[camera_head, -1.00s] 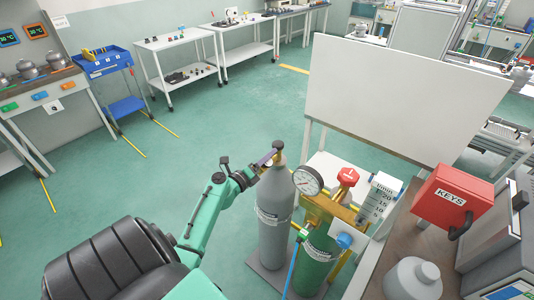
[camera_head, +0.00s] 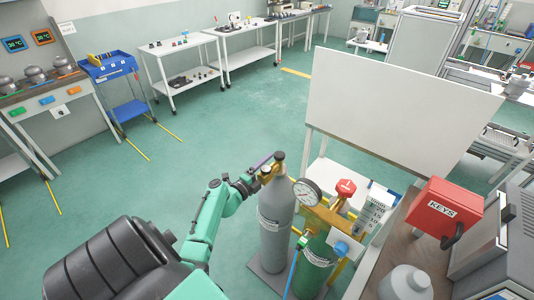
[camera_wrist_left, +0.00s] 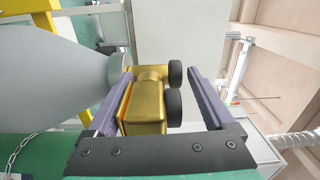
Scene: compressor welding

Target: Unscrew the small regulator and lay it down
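The small regulator (camera_head: 268,173) is a brass body with dark round knobs at the top of the grey gas cylinder (camera_head: 275,218). It also shows in the left wrist view (camera_wrist_left: 146,103), beside the cylinder's tapered neck. My left gripper (camera_head: 263,164) is at the regulator, left of the cylinder top. In the left wrist view my left gripper (camera_wrist_left: 162,80) is open, with the brass body and black knobs between its purple fingers. The left finger lies close along the brass; the right finger stands clear of the knobs. The threaded joint is hidden. My right gripper is not in view.
A green cylinder (camera_head: 314,262) with a large brass regulator, gauge (camera_head: 307,192) and red knob stands close on the right. A white board (camera_head: 400,105) stands behind. A red key box (camera_head: 444,207) is at the right. Green floor is free at the left.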

